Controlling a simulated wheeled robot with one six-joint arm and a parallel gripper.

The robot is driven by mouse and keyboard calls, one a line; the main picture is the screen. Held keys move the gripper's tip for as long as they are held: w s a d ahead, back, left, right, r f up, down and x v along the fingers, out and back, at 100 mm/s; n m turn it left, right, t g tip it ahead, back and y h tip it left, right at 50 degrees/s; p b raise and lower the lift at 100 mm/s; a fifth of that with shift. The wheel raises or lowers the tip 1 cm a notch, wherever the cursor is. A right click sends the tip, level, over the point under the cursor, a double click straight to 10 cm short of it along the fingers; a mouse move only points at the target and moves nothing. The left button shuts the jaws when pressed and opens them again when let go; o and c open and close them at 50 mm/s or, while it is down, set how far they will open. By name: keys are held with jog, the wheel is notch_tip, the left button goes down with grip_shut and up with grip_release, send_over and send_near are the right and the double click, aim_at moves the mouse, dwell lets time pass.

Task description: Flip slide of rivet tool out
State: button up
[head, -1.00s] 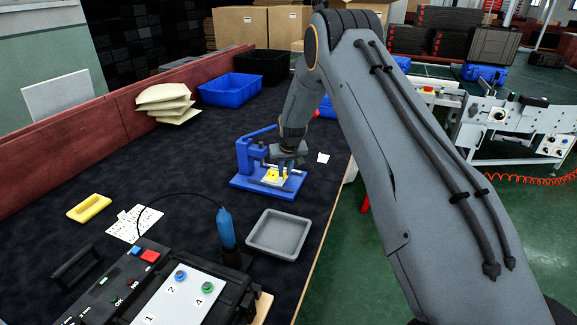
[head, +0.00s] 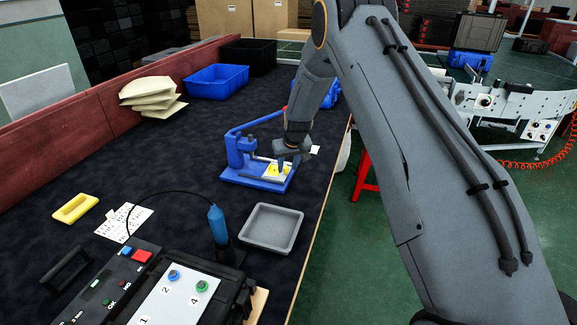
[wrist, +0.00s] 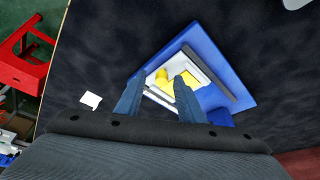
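The blue rivet tool (head: 240,152) stands on the dark table with its upright press at the left and its base reaching right. A light slide plate with a yellow part (head: 274,169) lies on the right part of the base. In the wrist view the yellow part (wrist: 187,98) sits in a whitish frame on the blue base (wrist: 222,63). My gripper (head: 288,163) is over the right part of the tool. In the wrist view its fingers (wrist: 160,84) are apart, reaching to the near edge of the slide. I cannot tell whether they touch it.
A grey tray (head: 271,228) and a blue screwdriver in a holder (head: 217,225) stand in front. Blue (head: 217,80) and black bins are behind. The table's right edge is close to the tool.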

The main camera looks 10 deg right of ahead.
jog(key=shift+r, duration=0.1)
jog(key=b+v, duration=0.2)
jog(key=v, duration=0.5)
jog(key=shift+s+r, duration=0.2)
jog(key=shift+r, duration=0.05)
